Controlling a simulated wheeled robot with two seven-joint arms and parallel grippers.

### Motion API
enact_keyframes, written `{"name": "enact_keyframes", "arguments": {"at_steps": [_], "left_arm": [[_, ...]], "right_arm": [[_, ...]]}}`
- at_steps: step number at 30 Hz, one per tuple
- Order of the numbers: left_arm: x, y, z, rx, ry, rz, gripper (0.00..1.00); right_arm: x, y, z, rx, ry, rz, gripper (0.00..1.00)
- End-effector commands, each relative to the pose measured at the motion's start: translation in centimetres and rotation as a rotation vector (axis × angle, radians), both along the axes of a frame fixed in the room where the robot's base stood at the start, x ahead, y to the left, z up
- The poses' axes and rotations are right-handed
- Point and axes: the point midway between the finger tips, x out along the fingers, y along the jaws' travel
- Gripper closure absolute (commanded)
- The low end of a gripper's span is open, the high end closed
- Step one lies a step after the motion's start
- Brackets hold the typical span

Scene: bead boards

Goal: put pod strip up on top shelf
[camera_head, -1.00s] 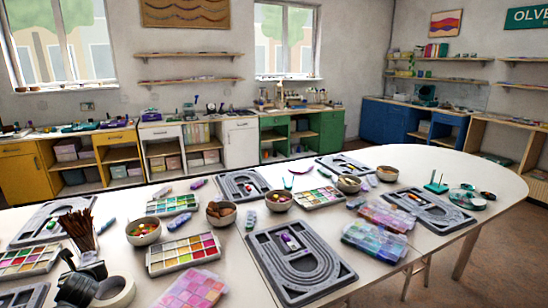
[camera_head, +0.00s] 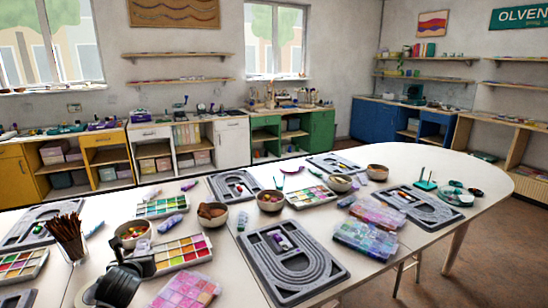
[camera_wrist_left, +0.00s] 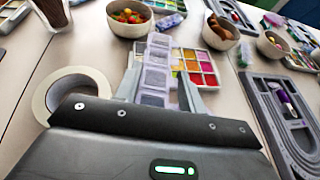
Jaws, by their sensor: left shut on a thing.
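My left gripper (camera_wrist_left: 158,92) is shut on a pale, see-through pod strip (camera_wrist_left: 155,72) with several small square lidded compartments. The strip sticks out ahead of the fingers in the left wrist view, over the table. In the head view my left gripper (camera_head: 140,262) is at the lower left, above the table between the brush cup and a paint-colored bead box; the strip shows there only as a small pale patch. On the back wall an upper shelf (camera_head: 180,54) runs above a lower shelf (camera_head: 180,82). My right gripper is out of view.
Bead boards (camera_head: 292,262), bead boxes (camera_head: 182,254), bowls (camera_head: 133,234) and a brush cup (camera_head: 68,238) crowd the white table (camera_head: 450,160). A tape roll (camera_wrist_left: 75,92) lies left of the gripper. More shelves (camera_head: 428,79) hang on the right. Cabinets (camera_head: 230,140) line the back wall.

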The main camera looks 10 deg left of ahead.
Motion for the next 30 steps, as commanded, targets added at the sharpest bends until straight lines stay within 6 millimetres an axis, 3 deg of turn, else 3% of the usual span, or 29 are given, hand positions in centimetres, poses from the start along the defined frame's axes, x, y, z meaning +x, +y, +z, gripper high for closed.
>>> {"name": "enact_keyframes", "arguments": {"at_steps": [1, 3, 12, 30], "left_arm": [[0.2, -2.1, 0.9, -0.007, -0.008, -0.034, 0.85], [0.2, -4.2, 2.1, 0.001, -0.006, -0.074, 0.85], [-0.7, -11.8, 6.2, 0.002, -0.004, -0.206, 0.85], [-3.8, -19.5, 11.7, -0.012, -0.006, -0.338, 0.85]], "right_arm": [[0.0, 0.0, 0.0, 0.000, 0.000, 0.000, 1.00], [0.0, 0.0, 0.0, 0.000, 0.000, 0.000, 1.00], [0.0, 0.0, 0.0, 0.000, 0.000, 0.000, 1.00], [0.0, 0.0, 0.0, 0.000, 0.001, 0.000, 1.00]]}}
